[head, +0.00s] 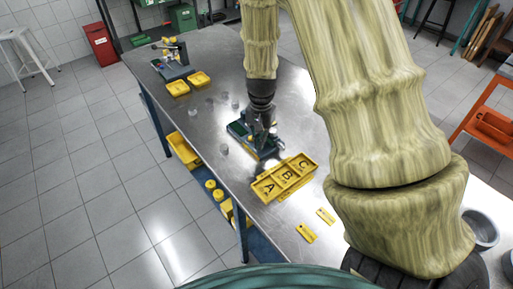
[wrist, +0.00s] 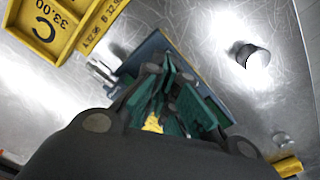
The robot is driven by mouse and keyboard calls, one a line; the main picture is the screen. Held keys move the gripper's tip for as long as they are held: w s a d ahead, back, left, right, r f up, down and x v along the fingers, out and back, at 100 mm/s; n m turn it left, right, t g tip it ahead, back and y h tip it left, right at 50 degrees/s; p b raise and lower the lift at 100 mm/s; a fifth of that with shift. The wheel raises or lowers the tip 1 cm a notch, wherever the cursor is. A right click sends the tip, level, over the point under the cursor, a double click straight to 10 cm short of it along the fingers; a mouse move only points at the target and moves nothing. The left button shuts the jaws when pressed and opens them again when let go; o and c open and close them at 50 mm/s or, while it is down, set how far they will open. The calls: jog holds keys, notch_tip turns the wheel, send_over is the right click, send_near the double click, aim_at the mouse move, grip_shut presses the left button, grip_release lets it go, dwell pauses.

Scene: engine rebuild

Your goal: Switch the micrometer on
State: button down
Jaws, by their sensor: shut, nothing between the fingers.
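A dark green and blue device (head: 240,129), apparently the micrometer on its stand, sits on the metal table directly under my gripper (head: 264,128). In the wrist view its blue base plate (wrist: 210,98) shows behind my fingers, and a bright metal part (wrist: 103,73) sticks out at its left. My gripper (wrist: 168,85) points down at the device, shut and empty, with its fingertips close above or touching it; I cannot tell which. My fingers hide much of the device. No switch can be made out.
A yellow tray (head: 257,188) marked A, B, C stands close in front of the device. Two yellow tags (head: 307,233) lie nearer. A small metal cylinder (wrist: 252,56) stands beside the device. Yellow bins (head: 178,88) and another device (head: 173,68) are farther back.

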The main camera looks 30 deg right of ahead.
jog(key=shift+f, duration=0.65)
jog(key=shift+r+p, duration=2.6)
jog(key=shift+r, duration=0.45)
jog(key=shift+a+f, duration=0.1)
